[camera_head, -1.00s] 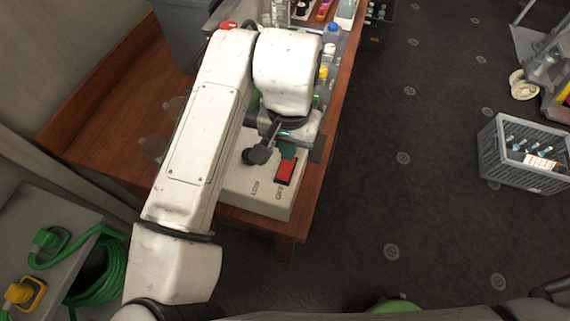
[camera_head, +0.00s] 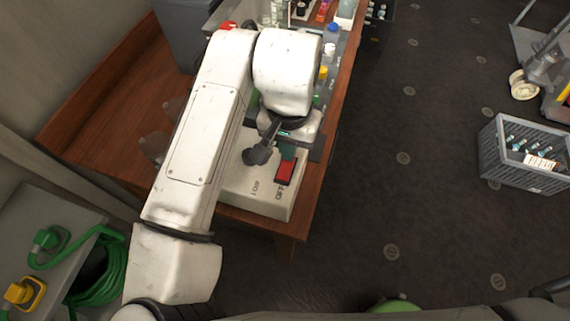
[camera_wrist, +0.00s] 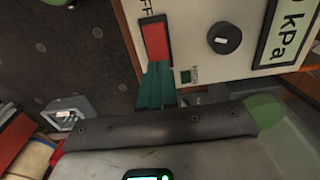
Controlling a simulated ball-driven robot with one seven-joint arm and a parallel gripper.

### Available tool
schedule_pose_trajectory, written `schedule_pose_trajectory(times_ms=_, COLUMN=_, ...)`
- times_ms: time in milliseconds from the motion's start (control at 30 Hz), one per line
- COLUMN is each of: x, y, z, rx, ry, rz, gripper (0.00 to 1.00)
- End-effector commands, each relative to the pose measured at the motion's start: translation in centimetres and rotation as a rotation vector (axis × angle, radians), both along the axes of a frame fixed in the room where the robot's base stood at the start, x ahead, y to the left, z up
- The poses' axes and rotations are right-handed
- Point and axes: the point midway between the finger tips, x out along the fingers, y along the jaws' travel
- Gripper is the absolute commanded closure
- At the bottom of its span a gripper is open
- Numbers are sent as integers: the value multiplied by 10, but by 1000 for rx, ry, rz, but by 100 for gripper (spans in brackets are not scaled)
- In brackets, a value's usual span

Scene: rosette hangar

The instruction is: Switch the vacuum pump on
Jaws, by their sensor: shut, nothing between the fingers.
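The vacuum pump (camera_head: 238,196) is a pale box on the wooden bench, partly hidden by my arm in the head view. Its red rocker switch (camera_head: 286,171) sits near the right edge, with an "OFF" label beside its near end. The switch shows in the wrist view (camera_wrist: 156,40) too, beside a black knob (camera_wrist: 224,38) and a "kPa" panel (camera_wrist: 287,30). My gripper (camera_wrist: 156,66) is shut and empty, its teal fingers at the end of the switch away from "OFF". I cannot tell whether they touch it. They also show in the head view (camera_head: 288,152).
Bottles with coloured caps (camera_head: 323,72) stand on the bench behind the pump. A grey crate (camera_head: 528,178) stands on the floor at right. A grey unit with green hose (camera_head: 99,268) is at lower left.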

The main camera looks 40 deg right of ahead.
Motion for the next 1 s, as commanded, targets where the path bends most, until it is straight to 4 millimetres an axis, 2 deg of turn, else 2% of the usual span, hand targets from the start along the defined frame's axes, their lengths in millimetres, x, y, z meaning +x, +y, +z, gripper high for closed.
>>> schedule_pose_trajectory(times_ms=1000, x=0, y=0, z=-9, rx=0, ry=0, rz=0, gripper=100)
